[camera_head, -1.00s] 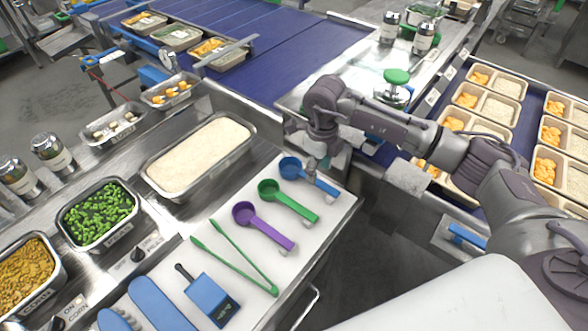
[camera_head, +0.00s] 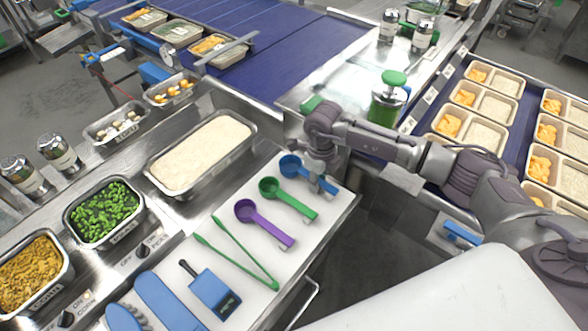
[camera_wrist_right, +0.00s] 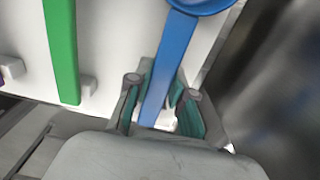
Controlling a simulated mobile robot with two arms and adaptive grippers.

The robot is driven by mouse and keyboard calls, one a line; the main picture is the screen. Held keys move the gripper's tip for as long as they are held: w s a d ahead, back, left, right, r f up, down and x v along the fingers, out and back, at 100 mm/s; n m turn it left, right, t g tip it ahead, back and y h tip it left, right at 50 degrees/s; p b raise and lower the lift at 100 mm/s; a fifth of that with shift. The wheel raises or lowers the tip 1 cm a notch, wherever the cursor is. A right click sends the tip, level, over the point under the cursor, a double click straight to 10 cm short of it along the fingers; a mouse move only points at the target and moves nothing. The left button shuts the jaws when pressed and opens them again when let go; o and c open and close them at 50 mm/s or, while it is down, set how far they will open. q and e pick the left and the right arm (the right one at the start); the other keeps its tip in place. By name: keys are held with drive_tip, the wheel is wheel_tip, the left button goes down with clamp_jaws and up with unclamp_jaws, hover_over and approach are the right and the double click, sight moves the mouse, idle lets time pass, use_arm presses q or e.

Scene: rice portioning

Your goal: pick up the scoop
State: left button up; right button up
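The blue scoop (camera_head: 290,166) lies at the far right end of a row of scoops on the white board (camera_head: 312,222). A green scoop (camera_head: 290,200) and a purple scoop (camera_head: 270,230) lie to its left. My right gripper (camera_head: 318,172) is down at the blue scoop's handle and hides part of it. In the right wrist view, the blue handle (camera_wrist_right: 165,72) runs between the two teal-padded fingers of my gripper (camera_wrist_right: 163,108). The fingers stand apart, with a gap visible beside the handle. My left gripper is not in view.
Green tongs (camera_head: 240,255) and a small blue tool (camera_head: 213,290) lie on the board. A steel pan of rice (camera_head: 249,128) stands behind the scoops. Filled trays (camera_head: 493,106) line the right conveyor. The board's right edge lies close to the blue scoop.

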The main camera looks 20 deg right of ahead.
clamp_jaws()
drive_tip(key=shift+w+r, duration=0.1)
drive_tip(key=shift+r, duration=0.35)
drive_tip(key=r, duration=0.1)
drive_tip(key=r+b, duration=0.1)
drive_tip(key=a+r+b, duration=0.1)
drive_tip(key=shift+s+r, duration=0.3)
drive_tip(key=s+a+r, duration=0.3)
drive_tip(key=a+r, duration=0.1)
drive_tip(key=r, duration=0.2)
drive_tip(key=s+a+r, duration=0.3)
drive_tip(key=a+r, duration=0.1)
drive_tip(key=r, duration=0.2)
drive_tip(key=shift+s+a+r, duration=0.15)
drive_tip(key=shift+s+r, duration=0.15)
drive_tip(key=shift+s, duration=0.05)
